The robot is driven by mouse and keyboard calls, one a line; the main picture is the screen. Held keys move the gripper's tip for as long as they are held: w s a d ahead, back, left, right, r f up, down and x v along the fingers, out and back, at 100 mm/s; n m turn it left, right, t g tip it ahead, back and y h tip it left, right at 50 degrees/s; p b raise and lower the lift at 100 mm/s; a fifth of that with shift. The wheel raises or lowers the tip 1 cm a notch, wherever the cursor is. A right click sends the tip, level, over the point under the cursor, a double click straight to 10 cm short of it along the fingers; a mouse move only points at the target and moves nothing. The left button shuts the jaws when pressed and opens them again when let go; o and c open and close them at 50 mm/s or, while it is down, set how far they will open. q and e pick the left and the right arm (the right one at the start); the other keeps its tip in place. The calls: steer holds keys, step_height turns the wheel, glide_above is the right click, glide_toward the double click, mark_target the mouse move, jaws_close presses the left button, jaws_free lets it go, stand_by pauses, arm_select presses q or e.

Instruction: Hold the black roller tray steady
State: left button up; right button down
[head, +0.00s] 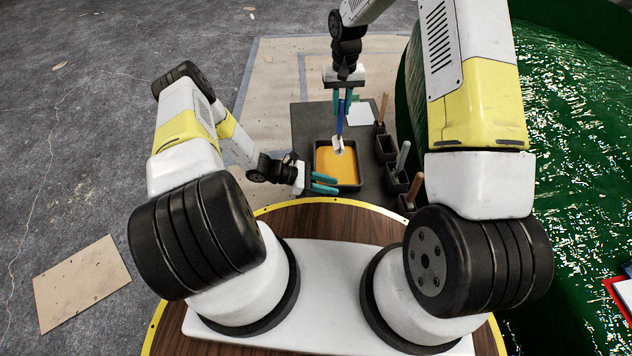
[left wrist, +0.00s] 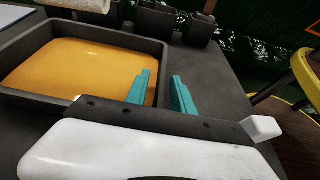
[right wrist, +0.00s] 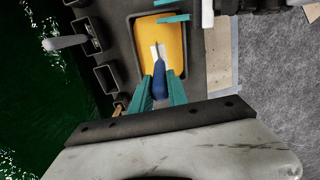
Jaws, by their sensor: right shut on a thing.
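The black roller tray (head: 359,178) holds orange-yellow liquid and sits on the dark table. It also shows in the left wrist view (left wrist: 163,62) and right wrist view (right wrist: 134,45). My left gripper (head: 325,184) is open at the tray's near edge. In the left wrist view, one teal finger overlaps the tray's inside and the other is outside its right wall; contact cannot be told. My right gripper (head: 343,102) is shut on the blue handle of a roller (right wrist: 160,80). The roller's white head (head: 338,146) is over the liquid; whether it touches is unclear.
Black holders (head: 386,148) with upright handled tools line the table's right side. A white sheet (head: 360,114) lies behind the tray. The green mould (head: 570,110) stands to the right. My round wooden base top is in front. Open floor lies left.

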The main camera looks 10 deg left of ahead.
arm_select(q)
steer(key=shift+x, duration=1.25)
jaws_close()
stand_by(0.9)
steer(key=shift+c, duration=0.4)
jaws_free()
jaws_close()
stand_by(0.5)
